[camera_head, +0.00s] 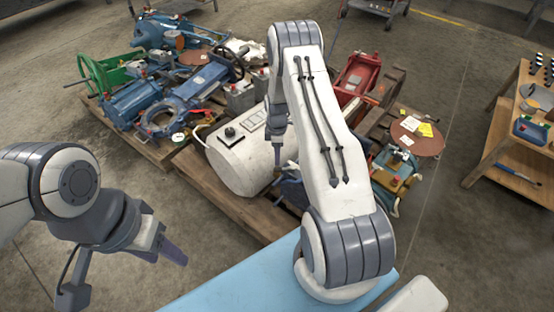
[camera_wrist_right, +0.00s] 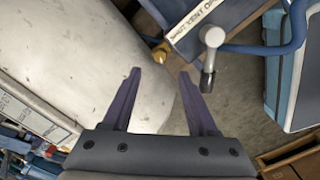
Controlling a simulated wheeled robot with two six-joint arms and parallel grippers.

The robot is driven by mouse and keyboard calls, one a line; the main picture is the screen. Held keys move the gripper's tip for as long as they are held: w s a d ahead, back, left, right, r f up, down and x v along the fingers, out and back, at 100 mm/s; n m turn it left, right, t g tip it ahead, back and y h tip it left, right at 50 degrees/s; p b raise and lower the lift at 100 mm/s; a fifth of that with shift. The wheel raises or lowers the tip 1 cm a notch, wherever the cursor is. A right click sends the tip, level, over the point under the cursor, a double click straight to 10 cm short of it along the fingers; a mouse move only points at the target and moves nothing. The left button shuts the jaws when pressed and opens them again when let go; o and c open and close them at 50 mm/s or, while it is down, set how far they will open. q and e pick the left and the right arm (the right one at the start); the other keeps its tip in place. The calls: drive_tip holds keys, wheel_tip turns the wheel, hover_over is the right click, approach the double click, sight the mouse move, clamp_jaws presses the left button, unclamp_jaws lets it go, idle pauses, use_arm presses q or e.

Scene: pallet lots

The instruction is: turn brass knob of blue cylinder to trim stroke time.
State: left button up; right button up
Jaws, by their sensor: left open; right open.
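In the right wrist view a blue body (camera_wrist_right: 235,12) carries a white label reading "SHUT VENT" and more that is cut off. A small brass fitting (camera_wrist_right: 161,51) shows at its lower left, and a grey metal lever (camera_wrist_right: 209,55) hangs in front; I cannot tell if the fitting is the task's knob. My right gripper (camera_wrist_right: 160,73) is open and empty, its fingertips short of the brass fitting and beside a white tank. In the head view it shows beside the white tank (camera_head: 228,165), while my right arm hides much behind it. My left gripper (camera_head: 125,272) is open and empty above the floor.
Pallets (camera_head: 235,208) hold crowded machinery: blue cylinders (camera_head: 135,100), a green wheel frame (camera_head: 100,72) and a red unit (camera_head: 357,75). A wooden workbench (camera_head: 502,125) stands at right. A light blue surface (camera_head: 235,290) lies in front. The floor at left is clear.

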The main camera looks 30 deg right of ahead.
drive_tip(key=shift+r, duration=1.4)
wheel_tip(320, 180, down, 11)
drive_tip(key=m+p, duration=0.3)
drive_tip(key=m, duration=0.9)
drive_tip(key=shift+r, duration=0.2)
clamp_jaws()
